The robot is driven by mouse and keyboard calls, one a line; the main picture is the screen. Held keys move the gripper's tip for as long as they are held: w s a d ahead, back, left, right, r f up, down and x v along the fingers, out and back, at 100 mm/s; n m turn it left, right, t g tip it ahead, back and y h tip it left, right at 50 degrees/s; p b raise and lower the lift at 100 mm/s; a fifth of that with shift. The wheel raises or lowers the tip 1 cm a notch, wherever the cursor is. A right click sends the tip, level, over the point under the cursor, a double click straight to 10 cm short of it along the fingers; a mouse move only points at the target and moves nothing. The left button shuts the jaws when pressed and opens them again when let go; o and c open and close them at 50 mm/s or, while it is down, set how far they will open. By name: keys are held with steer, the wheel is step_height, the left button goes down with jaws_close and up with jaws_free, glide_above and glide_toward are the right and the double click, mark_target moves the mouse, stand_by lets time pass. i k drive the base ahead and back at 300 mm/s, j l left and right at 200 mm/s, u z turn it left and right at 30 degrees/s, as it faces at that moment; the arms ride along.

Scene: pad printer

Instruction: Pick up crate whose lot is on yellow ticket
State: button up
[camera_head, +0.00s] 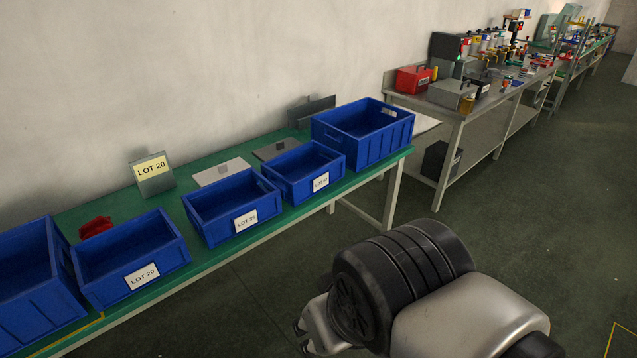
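The yellow ticket (151,169) reads LOT 20 and stands on a grey holder at the back of the green table. A blue crate (151,269) with a white LOT 20 label sits at the table's front edge, left of the middle, and looks empty. Two more labelled blue crates stand to its right, a middle one (205,233) and a smaller one (298,192); their lot numbers are too small to read surely. My gripper (303,338) is at the lower middle, in front of the table and apart from all crates. My arm partly hides it, and its opening is unclear.
A large blue crate (25,300) stands close left of the LOT 20 crate, cut by the picture edge. Another large crate (375,150) stands at the table's right end. A red item (95,227) lies behind the LOT 20 crate. Floor (255,310) in front is clear.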

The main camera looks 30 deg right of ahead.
mark_target(111, 265)
steer(key=i+j, duration=1.35)
steer(key=i, duration=0.15)
